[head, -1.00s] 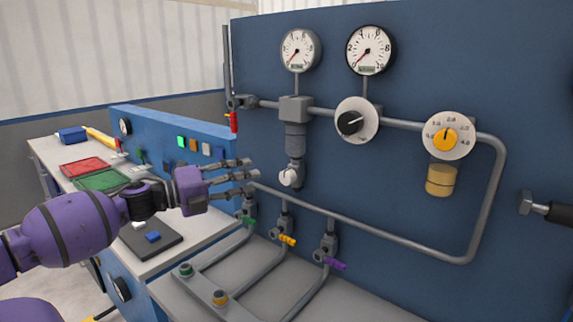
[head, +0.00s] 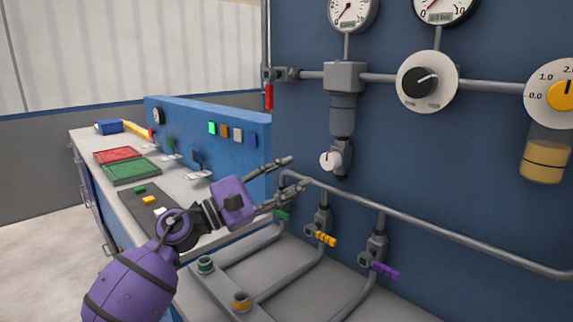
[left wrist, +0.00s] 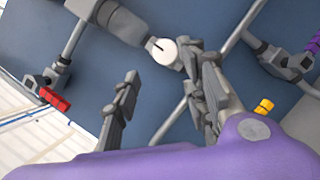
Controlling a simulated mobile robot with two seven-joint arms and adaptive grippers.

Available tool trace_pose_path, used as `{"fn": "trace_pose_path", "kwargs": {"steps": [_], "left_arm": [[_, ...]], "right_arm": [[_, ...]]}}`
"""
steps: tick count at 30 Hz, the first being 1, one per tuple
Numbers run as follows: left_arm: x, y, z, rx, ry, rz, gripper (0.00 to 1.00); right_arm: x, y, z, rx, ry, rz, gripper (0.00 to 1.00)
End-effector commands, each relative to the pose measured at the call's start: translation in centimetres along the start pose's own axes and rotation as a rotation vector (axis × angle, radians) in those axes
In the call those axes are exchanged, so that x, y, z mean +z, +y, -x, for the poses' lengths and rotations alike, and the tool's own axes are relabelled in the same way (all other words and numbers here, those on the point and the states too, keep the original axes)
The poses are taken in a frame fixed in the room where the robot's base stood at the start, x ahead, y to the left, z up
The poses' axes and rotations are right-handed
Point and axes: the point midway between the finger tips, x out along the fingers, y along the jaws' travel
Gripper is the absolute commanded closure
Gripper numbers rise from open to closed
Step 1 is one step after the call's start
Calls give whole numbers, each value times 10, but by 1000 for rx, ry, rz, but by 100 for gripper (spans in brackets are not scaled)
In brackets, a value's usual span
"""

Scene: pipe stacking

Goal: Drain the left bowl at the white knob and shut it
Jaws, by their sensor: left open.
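The white knob (head: 328,160) sits at the bottom of the left bowl (head: 343,115), a grey cylinder hanging under a block on the blue panel. My left gripper (head: 299,174) is open and empty, its fingertips just left of the knob and slightly below it in the head view. In the left wrist view the knob (left wrist: 163,51), with a dark slot line, shows between the open fingers of my left gripper (left wrist: 163,66). The knob looks beyond the fingertips; contact with the right-hand finger cannot be told. My right gripper is out of view.
A grey pipe (head: 430,227) runs below the knob. Valves with green, yellow (head: 322,238) and purple (head: 384,269) handles stand below. A red handle (head: 269,95) hangs left of the bowl. A second bowl (head: 545,160) with amber contents is at right. A bench with trays (head: 130,172) stands left.

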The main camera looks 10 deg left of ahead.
Motion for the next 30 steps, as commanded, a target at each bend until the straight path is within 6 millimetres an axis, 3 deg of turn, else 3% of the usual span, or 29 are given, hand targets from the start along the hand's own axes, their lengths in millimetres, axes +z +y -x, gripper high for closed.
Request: {"fn": "trace_pose_path", "kwargs": {"steps": [7,18,29,30], "left_arm": [[1,2,-19,2,-2,-46,60],[0,1,-71,1,0,-41,60],[-1,0,-77,1,1,-41,60],[-1,0,-77,1,1,-41,64]], "right_arm": [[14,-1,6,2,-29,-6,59],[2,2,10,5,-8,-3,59],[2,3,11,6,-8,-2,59],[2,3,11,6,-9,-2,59]]}}
